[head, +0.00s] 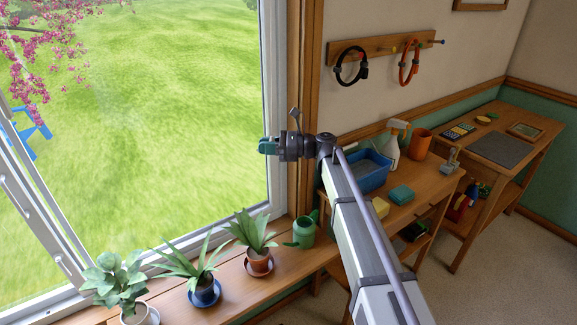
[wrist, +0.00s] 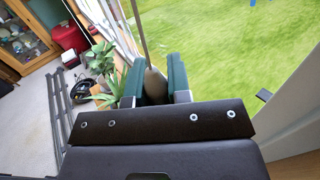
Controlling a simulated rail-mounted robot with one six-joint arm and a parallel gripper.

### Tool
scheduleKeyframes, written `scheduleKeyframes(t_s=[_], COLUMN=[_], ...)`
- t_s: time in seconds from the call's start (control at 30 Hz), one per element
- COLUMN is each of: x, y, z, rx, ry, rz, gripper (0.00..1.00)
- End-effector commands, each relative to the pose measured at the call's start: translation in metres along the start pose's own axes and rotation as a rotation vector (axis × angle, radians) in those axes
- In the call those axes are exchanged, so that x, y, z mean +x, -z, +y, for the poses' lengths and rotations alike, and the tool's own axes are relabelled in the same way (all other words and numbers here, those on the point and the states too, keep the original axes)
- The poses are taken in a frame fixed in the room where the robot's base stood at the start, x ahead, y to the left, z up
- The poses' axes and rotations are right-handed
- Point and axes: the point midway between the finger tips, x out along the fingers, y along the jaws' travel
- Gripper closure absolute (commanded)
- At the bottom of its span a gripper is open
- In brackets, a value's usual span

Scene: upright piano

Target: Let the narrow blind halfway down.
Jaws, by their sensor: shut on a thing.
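My gripper (head: 268,146) is raised in front of the right part of the window (head: 150,110), near its right frame. In the wrist view, the two green-padded fingers of my gripper (wrist: 157,78) are shut on a grey-beige cord pull (wrist: 155,88). A thin cord (wrist: 141,35) runs from the pull toward the top of that picture. The pull and cord cannot be made out in the head view. The blind's fabric shows in neither view, so how far down it hangs cannot be told.
Potted plants (head: 204,290) and a green watering can (head: 303,232) stand on the wooden sill below. To the right, a bench holds a blue tub (head: 370,172), a spray bottle (head: 392,148) and an orange pot (head: 419,143). Looped cords (head: 409,65) hang on a wall rack.

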Motion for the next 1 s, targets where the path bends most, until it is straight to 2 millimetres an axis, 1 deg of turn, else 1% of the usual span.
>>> scheduleKeyframes(t_s=[0.03, 0.33, 0.43, 0.6, 0.77, 0.87, 1.0], x=[0.0, 0.0, 0.0, 0.0, 0.0, 0.0, 0.0], y=[-0.019, -0.067, -0.074, -0.07, -0.073, -0.087, -0.112], z=[0.0, 0.0, 0.0, 0.0, 0.0, 0.0, 0.0], rx=[0.0, 0.0, 0.0, 0.0, 0.0, 0.0, 0.0], ry=[-0.001, 0.0, -0.001, -0.001, -0.001, -0.001, 0.0], rz=[0.001, 0.001, 0.001, 0.001, 0.001, 0.001, 0.001], gripper=[1.0, 1.0, 1.0, 1.0, 1.0, 1.0, 1.0])
